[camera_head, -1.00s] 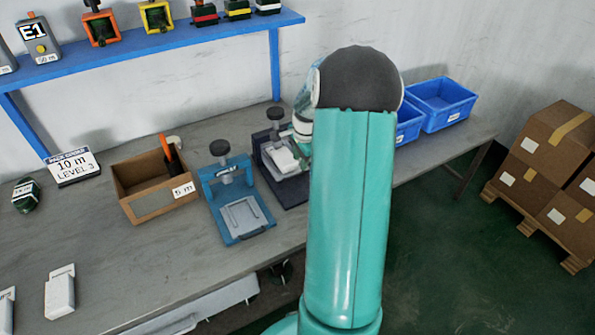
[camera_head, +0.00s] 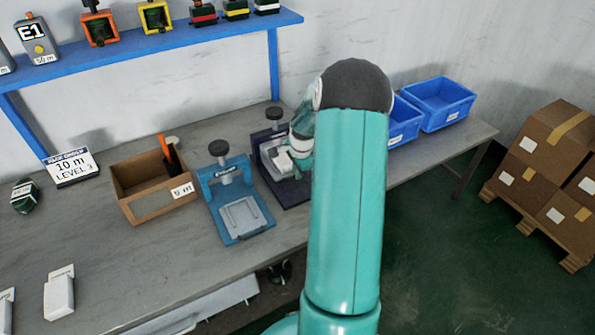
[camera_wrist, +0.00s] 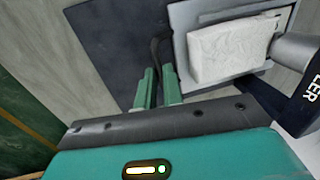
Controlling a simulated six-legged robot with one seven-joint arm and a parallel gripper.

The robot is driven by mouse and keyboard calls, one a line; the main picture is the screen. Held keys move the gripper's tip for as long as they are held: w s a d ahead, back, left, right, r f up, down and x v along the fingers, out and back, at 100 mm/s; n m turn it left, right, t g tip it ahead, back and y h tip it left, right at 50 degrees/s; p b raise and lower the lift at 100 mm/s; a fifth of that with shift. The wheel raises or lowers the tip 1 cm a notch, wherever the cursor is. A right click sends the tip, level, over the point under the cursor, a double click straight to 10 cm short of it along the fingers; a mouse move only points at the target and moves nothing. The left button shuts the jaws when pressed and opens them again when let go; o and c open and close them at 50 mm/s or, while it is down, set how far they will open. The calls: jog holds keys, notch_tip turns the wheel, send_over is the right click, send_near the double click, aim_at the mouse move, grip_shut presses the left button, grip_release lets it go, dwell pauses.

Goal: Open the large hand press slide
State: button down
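The dark navy hand press (camera_head: 278,160) stands on the workbench, partly hidden by my arm. Its slide plate (camera_wrist: 178,25) carries a white block (camera_wrist: 230,52) in the wrist view. A thin dark slide handle (camera_wrist: 155,48) curves out from the plate's near edge. My gripper (camera_wrist: 158,72) is at this handle, its two green fingers close together on either side of it. The contact faces are hidden. In the head view my gripper (camera_head: 299,150) is at the press's right side, partly behind my arm. A blue hand press (camera_head: 238,200) stands to its left, apart from my gripper.
A wooden box (camera_head: 150,203) with an orange-handled tool is left of the presses. Blue bins (camera_head: 440,102) stand to the right. A blue shelf (camera_head: 150,47) runs above the bench. Cartons (camera_head: 550,150) sit on a pallet at the right.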

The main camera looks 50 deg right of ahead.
jog(key=shift+s, duration=0.1)
jog(key=s+a, duration=0.1)
jog(key=s, duration=0.2)
jog(key=s+a, duration=0.1)
jog(key=s, duration=0.2)
jog(key=s+a, duration=0.1)
jog(key=s, duration=0.2)
jog(key=shift+s, duration=0.3)
jog(key=c, duration=1.5)
grip_release()
jog(key=r, duration=0.4)
jog(key=s+r, duration=0.1)
jog(key=r, duration=0.4)
jog(key=s+r, duration=0.1)
jog(key=r, duration=0.3)
jog(key=shift+s+a+r, duration=0.15)
jog(key=shift+a+r, duration=0.15)
jog(key=shift+a, duration=0.1)
